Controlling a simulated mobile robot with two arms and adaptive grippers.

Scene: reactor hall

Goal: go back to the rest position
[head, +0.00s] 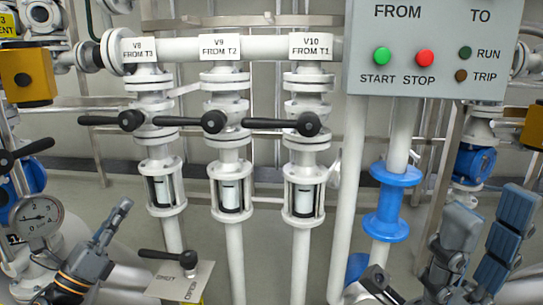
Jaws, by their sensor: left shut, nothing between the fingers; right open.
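My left gripper (118,215) is at the lower left, with its narrow fingers together, pointing up and to the right. Nothing shows between them. My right gripper (490,212) is at the lower right. Its blue-grey fingers stand apart and point upward, with nothing held between them. Both grippers appear in front of the pipework, and I see neither clearly touching anything.
Valves V8 (130,120), V9 (213,122) and V10 (308,124) have black levers pointing left. A control panel (440,45) hangs upper right. A pressure gauge (38,218) is near my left gripper. A lever (165,255) sits above an OPEN/SHUT plate (190,285).

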